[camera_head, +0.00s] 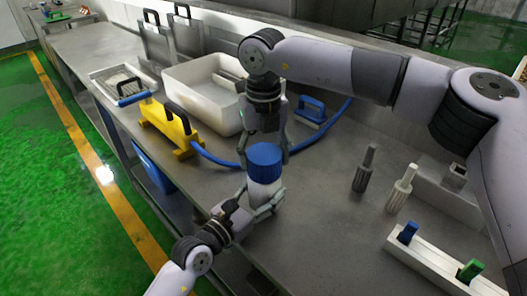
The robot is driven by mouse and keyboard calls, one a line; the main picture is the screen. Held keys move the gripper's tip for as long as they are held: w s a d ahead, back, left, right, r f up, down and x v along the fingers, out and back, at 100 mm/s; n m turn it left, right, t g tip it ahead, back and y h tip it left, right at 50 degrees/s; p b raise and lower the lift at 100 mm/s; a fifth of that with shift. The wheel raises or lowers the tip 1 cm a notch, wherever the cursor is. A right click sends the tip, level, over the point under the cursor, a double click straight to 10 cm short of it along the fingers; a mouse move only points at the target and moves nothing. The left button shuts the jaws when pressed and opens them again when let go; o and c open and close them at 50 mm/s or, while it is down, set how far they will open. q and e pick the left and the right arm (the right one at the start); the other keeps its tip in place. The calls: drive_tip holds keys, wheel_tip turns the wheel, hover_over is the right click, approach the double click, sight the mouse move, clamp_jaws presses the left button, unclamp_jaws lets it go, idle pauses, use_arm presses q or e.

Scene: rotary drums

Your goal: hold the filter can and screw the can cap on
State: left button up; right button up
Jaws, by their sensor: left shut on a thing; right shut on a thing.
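The filter can (265,190) is a pale cylinder standing upright near the table's front edge. The blue can cap (264,157) sits on top of it; whether its thread is engaged cannot be seen. My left gripper (271,205) comes from the lower left and is shut around the can's body. My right gripper (266,149) reaches down from above and is shut on the cap, with a finger on each side of it. The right gripper's body hides part of the area behind the cap.
A white tub (205,95) and a yellow handled block (170,127) stand at the left. A blue hose (215,159) curves behind the can. A blue handled tool (311,109) lies behind. Two grey spindles (363,171) and a pale rack (435,262) stand at right.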

drive_tip(key=m, duration=0.5)
drive_tip(key=shift+d+m, duration=0.15)
drive_tip(key=shift+m, duration=0.25)
drive_tip(key=m, duration=0.6)
drive_tip(key=shift+d, duration=0.15)
drive_tip(key=m, duration=0.6)
drive_tip(key=shift+s+m, duration=0.15)
drive_tip(key=shift+m, duration=0.25)
drive_tip(key=m, duration=0.7)
drive_tip(key=shift+s+m, duration=0.15)
drive_tip(key=shift+m, duration=0.15)
drive_tip(key=o, duration=0.9)
drive_tip(key=shift+f, duration=0.1)
drive_tip(key=shift+o, duration=0.2)
